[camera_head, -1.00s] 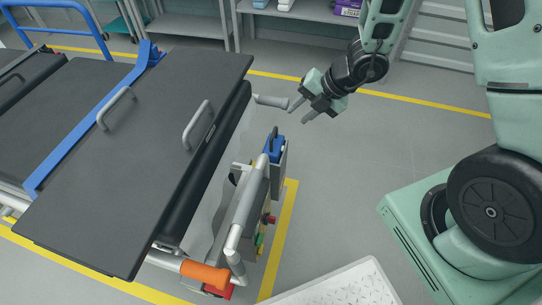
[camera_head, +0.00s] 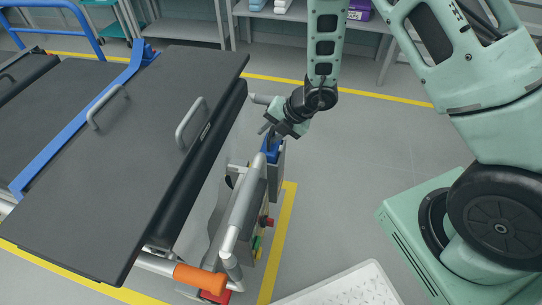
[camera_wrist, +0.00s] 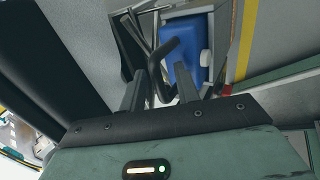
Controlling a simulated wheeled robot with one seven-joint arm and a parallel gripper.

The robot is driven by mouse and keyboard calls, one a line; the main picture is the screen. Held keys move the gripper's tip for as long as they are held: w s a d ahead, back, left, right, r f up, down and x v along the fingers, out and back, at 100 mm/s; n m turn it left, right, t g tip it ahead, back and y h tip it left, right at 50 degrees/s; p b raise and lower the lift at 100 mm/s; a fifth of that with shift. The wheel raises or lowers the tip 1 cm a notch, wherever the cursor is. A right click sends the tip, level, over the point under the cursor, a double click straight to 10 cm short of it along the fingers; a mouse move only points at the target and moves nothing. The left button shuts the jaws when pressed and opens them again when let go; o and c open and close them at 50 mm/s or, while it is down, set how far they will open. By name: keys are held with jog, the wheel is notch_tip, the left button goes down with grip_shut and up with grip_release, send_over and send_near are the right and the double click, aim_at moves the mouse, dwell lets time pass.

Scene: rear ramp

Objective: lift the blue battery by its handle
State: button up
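The blue battery (camera_head: 271,151) sits in a grey holder at the end of the cart, mostly below my gripper in the head view. In the wrist view the blue battery (camera_wrist: 190,50) lies past the fingers, with its dark curved handle (camera_wrist: 165,55) on its left side. My gripper (camera_head: 270,134) is just above the battery. In the wrist view my gripper (camera_wrist: 160,90) has its two fingers apart, with the near end of the handle showing between them. I cannot tell whether a finger touches the handle.
The cart's dark grey deck (camera_head: 130,150) with metal handles lies to the left. A grey rail with an orange grip (camera_head: 200,278) and a red button (camera_head: 266,222) are close by in front.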

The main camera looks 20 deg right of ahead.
grip_shut()
dwell(1.4)
